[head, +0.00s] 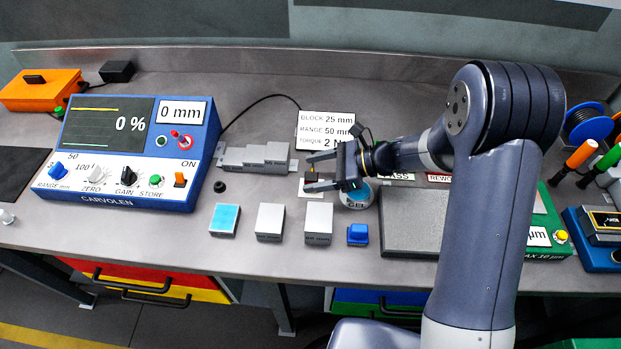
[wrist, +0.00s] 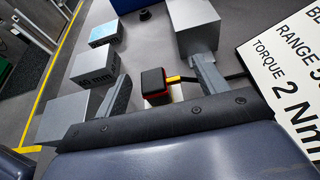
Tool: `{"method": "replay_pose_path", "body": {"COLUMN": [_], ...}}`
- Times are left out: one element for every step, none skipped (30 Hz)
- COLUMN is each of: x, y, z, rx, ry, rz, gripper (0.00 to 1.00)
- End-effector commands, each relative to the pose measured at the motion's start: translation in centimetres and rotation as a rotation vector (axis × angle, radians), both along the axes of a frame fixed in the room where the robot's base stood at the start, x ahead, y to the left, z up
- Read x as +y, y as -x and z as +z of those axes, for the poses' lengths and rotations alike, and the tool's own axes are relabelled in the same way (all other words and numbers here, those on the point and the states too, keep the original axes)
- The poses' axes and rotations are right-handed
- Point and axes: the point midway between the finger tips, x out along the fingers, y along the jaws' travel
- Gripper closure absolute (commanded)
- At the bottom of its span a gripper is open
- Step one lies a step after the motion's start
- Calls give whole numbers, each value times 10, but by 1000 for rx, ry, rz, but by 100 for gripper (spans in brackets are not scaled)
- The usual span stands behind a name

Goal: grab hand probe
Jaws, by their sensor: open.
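The hand probe is a small block with a black top, red sides and a yellow cable end (wrist: 154,82) in the wrist view. It lies between and beyond my two spread fingers, closer to the left one in that picture. In the head view it is a small dark and red spot (head: 311,177) on a pale patch, partly hidden by my fingers. My gripper (head: 309,172) is open above it, pointing left in the head view. The gripper (wrist: 160,68) looks empty in the wrist view, and I cannot tell whether either finger touches the probe.
A stepped grey block (head: 256,157) sits left of the probe. A cyan-topped block (head: 224,219), grey blocks (head: 270,221) and a blue piece (head: 357,234) stand in front. A gel pot (head: 357,196) is under my wrist. A sign (head: 326,122) stands behind. The blue flaw detector (head: 130,150) is left.

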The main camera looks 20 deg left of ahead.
Motion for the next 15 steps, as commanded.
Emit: {"method": "replay_pose_path", "body": {"x": [8,12,17,21,24,27,28,29,30,31,31,31,31,30,30], "y": [5,7,8,9,10,11,11,11,11,11,11,11,11,11,11], "z": [0,-2,-6,-7,-8,-10,-11,-12,-13,-13,-13,-13,-13,-13,-13], "rx": [4,5,3,2,2,3,2,2,1,0,0,0,0,0,0], "ry": [1,2,2,1,0,0,1,1,0,0,0,0,0,0,0], "rz": [6,4,5,5,4,3,2,1,2,1,1,0,0,0,0], "gripper": [31,31,31,31,31,31,31,31,31,31,31,31,31,31,31]}}
